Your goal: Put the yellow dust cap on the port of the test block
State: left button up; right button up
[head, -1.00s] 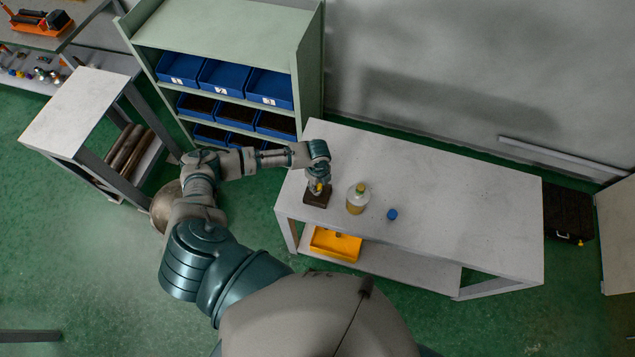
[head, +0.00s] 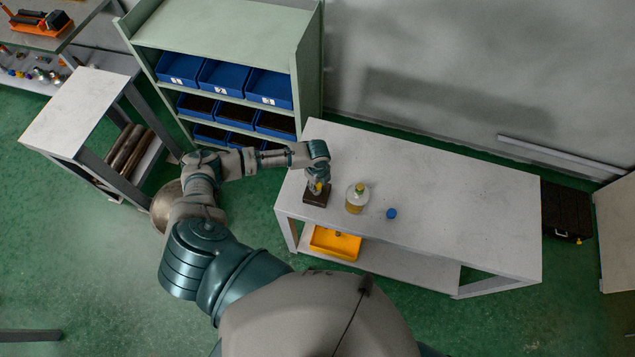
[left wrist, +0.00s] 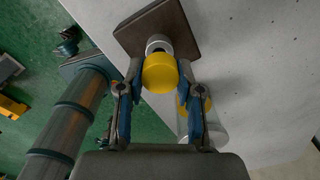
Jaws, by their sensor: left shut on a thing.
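The test block (head: 316,199) is a dark brown block near the left end of the white table. In the left wrist view the block (left wrist: 181,29) carries a pale, metallic port (left wrist: 158,44). My left gripper (head: 319,181) is over the block, reaching down from the left. In the left wrist view its fingers (left wrist: 160,80) are shut on the yellow dust cap (left wrist: 160,74). The cap is in line with the port and right at its end. I cannot tell whether it is seated. My right gripper is not in view.
The table's right part (head: 460,215) is clear. A yellow tray (head: 335,243) is on the lower shelf. A bin rack (head: 225,25) stands behind.

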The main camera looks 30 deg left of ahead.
pick_arm(q)
jog(key=shift+f+b, duration=0.7)
jog(key=shift+f, duration=0.6)
jog(key=o, duration=1)
notch_tip(320, 180, up, 12)
